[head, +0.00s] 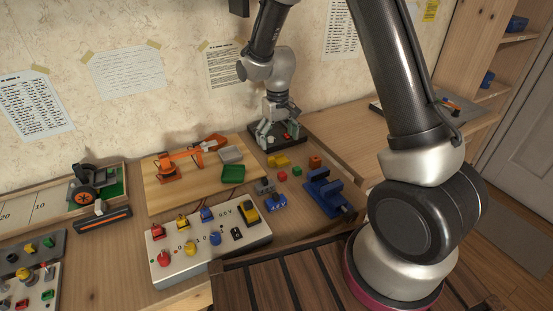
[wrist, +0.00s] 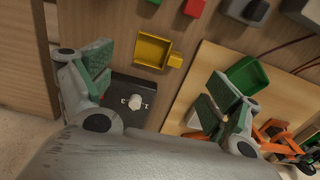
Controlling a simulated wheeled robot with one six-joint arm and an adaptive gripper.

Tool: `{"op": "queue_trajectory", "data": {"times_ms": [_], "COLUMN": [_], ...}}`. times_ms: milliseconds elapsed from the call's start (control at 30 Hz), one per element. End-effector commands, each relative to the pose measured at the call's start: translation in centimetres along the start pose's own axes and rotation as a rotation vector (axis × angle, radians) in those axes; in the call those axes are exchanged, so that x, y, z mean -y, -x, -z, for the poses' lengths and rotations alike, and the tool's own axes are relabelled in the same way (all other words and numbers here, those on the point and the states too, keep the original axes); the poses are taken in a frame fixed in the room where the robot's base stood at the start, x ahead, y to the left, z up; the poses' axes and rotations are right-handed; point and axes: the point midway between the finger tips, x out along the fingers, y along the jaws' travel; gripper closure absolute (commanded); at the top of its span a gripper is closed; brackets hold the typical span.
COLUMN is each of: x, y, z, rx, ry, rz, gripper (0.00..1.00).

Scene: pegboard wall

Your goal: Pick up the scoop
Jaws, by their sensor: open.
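The scoop (wrist: 152,50) is a small yellow open-topped tray with a short handle (wrist: 175,60) on its right side in the wrist view. It lies on the wooden table, and it also shows in the head view (head: 278,161), just in front of my gripper (head: 275,141). In the wrist view my gripper (wrist: 161,71) is open, with its two padded fingers wide apart. The scoop lies between and slightly beyond the fingertips, with no visible contact. Nothing is held.
A black box with a pale knob (wrist: 135,102) is below the scoop in the wrist view. A board (head: 190,190) carries an orange toy arm (head: 190,158), a grey bin (head: 231,155) and a green bin (head: 232,174). Small cubes (head: 297,171) and a blue vise (head: 328,193) are nearby.

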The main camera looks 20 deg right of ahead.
Motion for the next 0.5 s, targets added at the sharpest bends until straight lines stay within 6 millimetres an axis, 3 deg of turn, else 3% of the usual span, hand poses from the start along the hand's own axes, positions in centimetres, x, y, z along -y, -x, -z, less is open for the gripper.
{"op": "queue_trajectory", "data": {"times_ms": [500], "x": [-0.2], "y": [-6.7], "z": [0.0], "rx": [-0.002], "ry": [-0.005], "rz": [0.000], "gripper": [0.10]}}
